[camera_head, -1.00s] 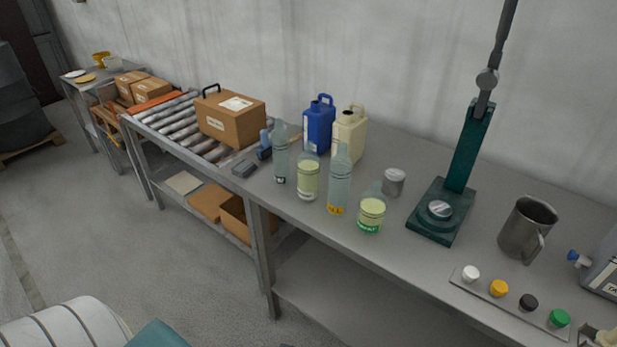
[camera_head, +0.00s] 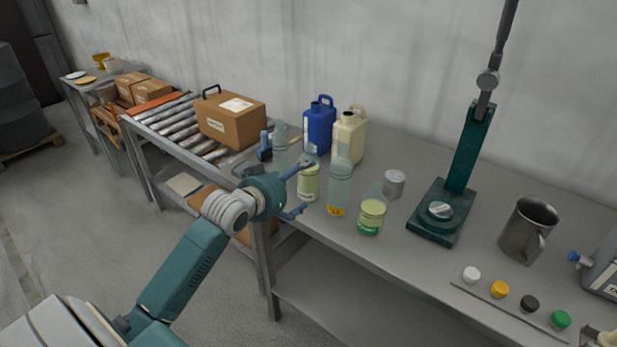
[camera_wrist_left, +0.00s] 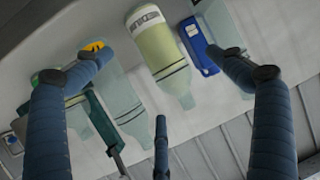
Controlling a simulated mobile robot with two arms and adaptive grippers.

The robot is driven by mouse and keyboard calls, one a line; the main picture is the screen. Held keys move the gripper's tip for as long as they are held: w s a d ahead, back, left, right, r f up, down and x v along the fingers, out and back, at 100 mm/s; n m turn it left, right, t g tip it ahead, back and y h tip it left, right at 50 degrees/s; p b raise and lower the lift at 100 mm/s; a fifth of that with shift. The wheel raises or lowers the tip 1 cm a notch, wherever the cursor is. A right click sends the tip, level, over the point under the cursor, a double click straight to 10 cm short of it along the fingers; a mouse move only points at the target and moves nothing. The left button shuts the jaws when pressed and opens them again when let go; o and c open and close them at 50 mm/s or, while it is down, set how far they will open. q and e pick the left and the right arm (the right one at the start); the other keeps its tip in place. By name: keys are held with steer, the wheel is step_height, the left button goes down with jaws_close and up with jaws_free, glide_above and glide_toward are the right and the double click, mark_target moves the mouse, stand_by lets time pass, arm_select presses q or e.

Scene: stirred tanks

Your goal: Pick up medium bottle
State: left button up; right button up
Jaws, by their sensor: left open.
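Several bottles stand in a row along the bench front. A mid-height bottle with pale yellow-green contents (camera_head: 309,183) looks like the medium bottle. A tall clear bottle (camera_head: 281,148) is left of it, a tall clear bottle with a yellow label (camera_head: 340,188) right of it, then a short green-labelled bottle (camera_head: 371,214). My left gripper (camera_head: 304,187) is open and empty in front of the yellow-green bottle, one finger partly covering it. In the left wrist view this bottle (camera_wrist_left: 155,48) shows between the outer fingers; contact cannot be told. My right gripper is not in view.
Behind the bottles stand a blue jug (camera_head: 319,126) and a cream jug (camera_head: 349,132). A grey can (camera_head: 394,183), a green stand (camera_head: 441,213) and a metal mug (camera_head: 527,228) are to the right. A carton (camera_head: 232,123) sits on the roller conveyor to the left.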

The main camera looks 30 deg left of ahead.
mark_target(306, 178)
arm_select(q)
steer(key=x, duration=0.4)
steer(key=shift+w+d+f, duration=0.1)
steer(key=shift+w+f, duration=0.15)
steer(key=shift+w, duration=0.05)
steer(key=shift+d+f+p+x, duration=0.15)
steer(key=shift+p+x, duration=0.2)
steer(key=shift+x, duration=0.95)
steer(key=shift+d+f+p+x, duration=0.15)
steer(key=shift+p+x, duration=0.2)
steer(key=shift+x, duration=0.95)
steer(key=shift+s, duration=0.2)
steer(key=shift+c, duration=0.7)
steer(key=c, duration=1.3)
steer(key=shift+r, duration=0.1)
steer(key=shift+c, duration=0.7)
steer(key=shift+r, duration=0.1)
